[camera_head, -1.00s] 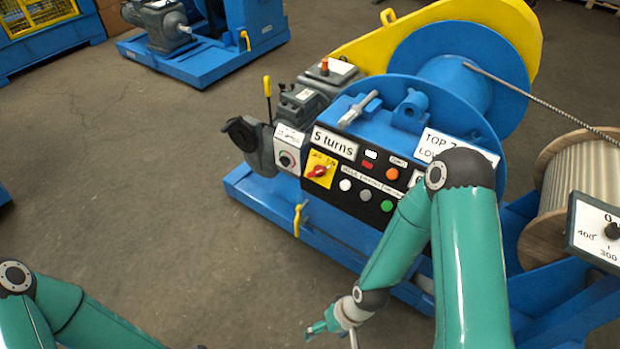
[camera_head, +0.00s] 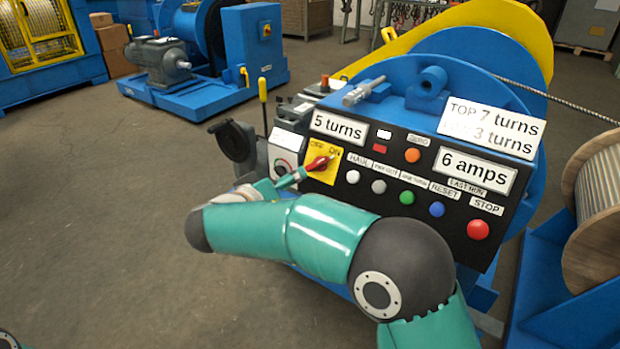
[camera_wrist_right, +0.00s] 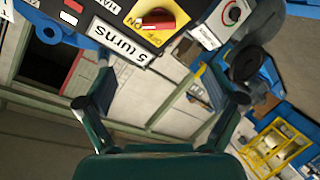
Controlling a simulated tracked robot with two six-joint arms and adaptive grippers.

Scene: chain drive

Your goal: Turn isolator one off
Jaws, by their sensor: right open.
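A red rotary switch (camera_head: 319,163) sits on a yellow plate (camera_head: 325,175) marked OFF and ON, at the left of the black control panel. Its handle slants up to the right, toward ON. The switch (camera_wrist_right: 157,18) also shows at the top of the right wrist view, beyond the fingers. My right gripper (camera_wrist_right: 158,100) is open, with its two fingers wide apart and nothing between them. In the head view the right gripper (camera_head: 285,182) is just left of and below the switch; any contact cannot be told. My left gripper is out of view.
The panel (camera_head: 400,170) carries several buttons, including a red stop button (camera_head: 478,229), right of the switch. A grey box with a small dial (camera_head: 284,167) is close on the left. A yellow-handled lever (camera_head: 262,92) stands behind. Floor at left is clear.

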